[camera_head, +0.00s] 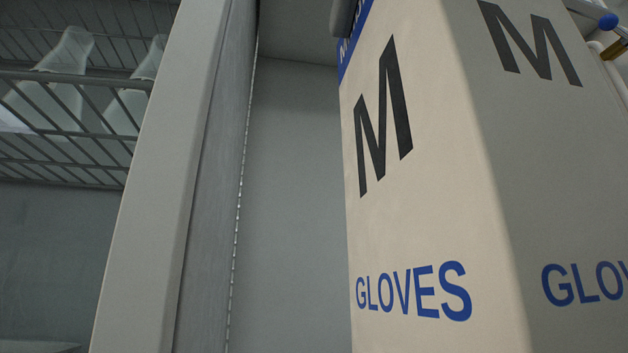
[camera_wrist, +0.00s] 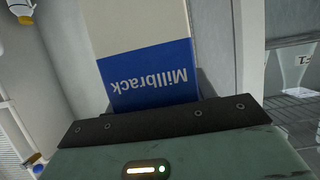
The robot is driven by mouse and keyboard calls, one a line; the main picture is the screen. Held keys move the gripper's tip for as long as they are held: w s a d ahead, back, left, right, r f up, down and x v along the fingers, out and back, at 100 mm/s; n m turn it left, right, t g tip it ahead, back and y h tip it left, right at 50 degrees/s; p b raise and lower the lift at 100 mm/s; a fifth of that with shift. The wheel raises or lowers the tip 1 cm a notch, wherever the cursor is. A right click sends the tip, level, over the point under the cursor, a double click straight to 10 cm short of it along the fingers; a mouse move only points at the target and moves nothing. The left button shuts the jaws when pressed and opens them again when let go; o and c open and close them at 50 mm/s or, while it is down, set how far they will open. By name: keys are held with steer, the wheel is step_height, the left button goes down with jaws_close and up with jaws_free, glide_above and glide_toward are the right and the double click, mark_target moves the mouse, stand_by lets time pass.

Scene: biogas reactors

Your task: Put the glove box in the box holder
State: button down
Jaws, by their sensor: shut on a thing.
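The glove box (camera_head: 430,220) is a tall cream carton with "M" and "GLOVES" printed on two faces. It fills the right half of the head view, close to the camera. In the wrist view its blue band reading "Millbrack" (camera_wrist: 150,78) lies just beyond my gripper (camera_wrist: 155,120). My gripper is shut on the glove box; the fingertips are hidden. A dark rounded part touches the box's top edge in the head view. I cannot make out the box holder for certain in either view.
A pale upright panel edge (camera_head: 155,190) stands left of the box, with a grey recess wall (camera_head: 290,200) between them. A wire rack (camera_head: 70,120) with clear flasks is at the far left. A blue-knobbed fitting (camera_head: 608,21) is at the upper right.

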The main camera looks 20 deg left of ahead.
mark_target(473, 303)
steer(key=f+b, duration=0.4)
steer(key=f, duration=0.1)
steer(key=f+b, duration=0.5)
steer(key=f, duration=0.1)
steer(key=f+b, duration=0.4)
steer(key=f, duration=0.2)
steer(key=shift+w+d+b, duration=0.1)
steer(key=shift+d+b, duration=0.3)
steer(key=shift+w+a+r+p, duration=0.1)
steer(key=shift+w+a+p, duration=0.1)
steer(key=shift+w+p, duration=0.25)
steer(key=w+a+p, duration=0.7)
steer(key=w+a, duration=0.1)
steer(key=w, duration=0.5)
steer(key=w+a+p, duration=0.7)
steer(key=w+a, duration=0.1)
steer(key=w, duration=0.5)
step_height(473, 303, down, 7)
steer(key=b, duration=0.4)
steer(key=shift+w+a+b, duration=0.15)
steer(key=shift+a+b, duration=0.05)
steer(key=shift+b, duration=0.1)
steer(key=shift+f, duration=0.3)
steer(key=c, duration=0.5)
jaws_free()
